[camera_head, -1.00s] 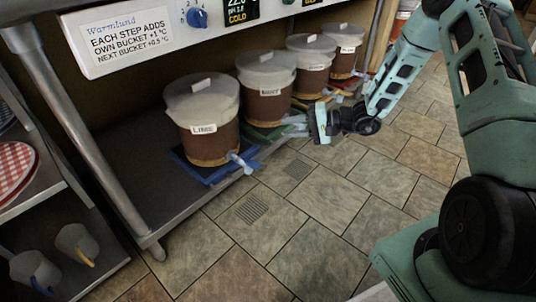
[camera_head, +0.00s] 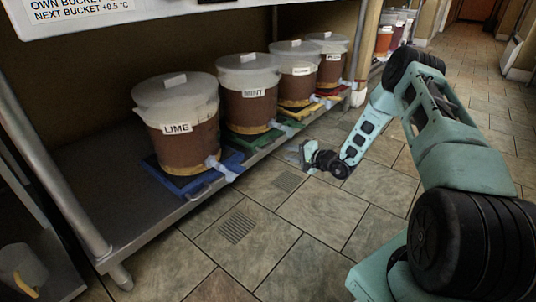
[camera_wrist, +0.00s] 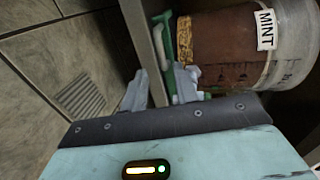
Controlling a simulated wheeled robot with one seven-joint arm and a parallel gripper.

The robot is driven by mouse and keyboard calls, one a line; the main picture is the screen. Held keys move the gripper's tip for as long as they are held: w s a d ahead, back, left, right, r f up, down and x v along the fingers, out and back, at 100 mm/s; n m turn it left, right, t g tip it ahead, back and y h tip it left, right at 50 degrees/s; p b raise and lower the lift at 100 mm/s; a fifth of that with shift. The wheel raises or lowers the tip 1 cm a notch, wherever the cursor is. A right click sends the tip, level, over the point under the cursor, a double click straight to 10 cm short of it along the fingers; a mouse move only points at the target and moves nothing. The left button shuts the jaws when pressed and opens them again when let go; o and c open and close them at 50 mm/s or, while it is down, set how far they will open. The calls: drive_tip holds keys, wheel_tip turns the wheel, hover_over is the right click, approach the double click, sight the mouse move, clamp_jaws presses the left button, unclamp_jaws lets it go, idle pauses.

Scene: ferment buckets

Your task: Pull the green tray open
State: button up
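The green tray (camera_head: 264,139) lies on the low metal shelf under the brown bucket labelled MINT (camera_head: 249,103). Its front edge faces the aisle, and the bucket's pale tap (camera_head: 283,122) hangs over it. In the wrist view, the green tray (camera_wrist: 167,45) shows as a narrow green strip beside the MINT bucket (camera_wrist: 222,50), just beyond my fingertips. My gripper (camera_head: 301,154) is low in front of the shelf, to the right of the tray's front. In the wrist view my gripper (camera_wrist: 160,88) is open, its fingers apart with the shelf edge behind the gap. Contact with the tray cannot be told.
A blue tray (camera_head: 193,183) under the LIME bucket (camera_head: 178,122) is to the left. The shelf's metal edge (camera_head: 165,218) runs along the front. The tiled floor (camera_head: 310,215) is clear.

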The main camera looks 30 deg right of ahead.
sight(268, 147)
drive_tip(key=shift+b+x, duration=2.65)
drive_tip(key=shift+x, duration=2.75)
clamp_jaws()
